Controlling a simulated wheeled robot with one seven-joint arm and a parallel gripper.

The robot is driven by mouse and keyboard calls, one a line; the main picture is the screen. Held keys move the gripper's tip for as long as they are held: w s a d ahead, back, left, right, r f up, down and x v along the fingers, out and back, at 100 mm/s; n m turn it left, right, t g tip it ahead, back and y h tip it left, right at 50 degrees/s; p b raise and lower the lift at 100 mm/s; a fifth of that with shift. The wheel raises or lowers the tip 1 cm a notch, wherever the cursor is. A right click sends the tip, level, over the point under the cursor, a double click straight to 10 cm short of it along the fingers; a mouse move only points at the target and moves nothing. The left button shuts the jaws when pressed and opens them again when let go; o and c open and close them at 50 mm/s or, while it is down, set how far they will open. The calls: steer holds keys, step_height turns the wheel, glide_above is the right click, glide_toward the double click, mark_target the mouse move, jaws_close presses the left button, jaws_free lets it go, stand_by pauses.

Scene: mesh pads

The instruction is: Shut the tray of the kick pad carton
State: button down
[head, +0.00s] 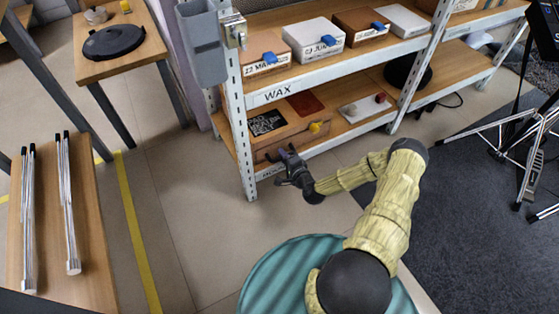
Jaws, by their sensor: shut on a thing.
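The carton (290,130) stands on the lower shelf in the head view. It is orange-brown, with a black label (267,122) reading "PAD BEATER" in part and a dark red patch on top. A yellow knob (315,127) shows at its front right. My gripper (286,157) is at the carton's front left, shut on a small bluish-purple handle (283,154) that is mostly hidden by the fingers. The tray's edges are hard to make out, so I cannot tell how far it stands out.
A metal rack post (238,120) stands just left of the carton. The upper shelf (310,75), marked WAX, runs above it with several boxes. A box with red knob (365,107) is to the right. Floor in front is clear; a wooden bench (95,240) is at left.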

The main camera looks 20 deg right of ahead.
steer(key=shift+w, duration=0.25)
steer(key=c, duration=1.5)
jaws_free()
steer(key=shift+a, duration=0.1)
steer(key=shift+c, duration=0.2)
steer(key=shift+o, duration=0.3)
steer(key=shift+r, duration=0.1)
steer(key=p+v, duration=0.6)
steer(key=v, duration=1.1)
steer(key=shift+s+p, duration=0.25)
steer(key=shift+p, duration=0.15)
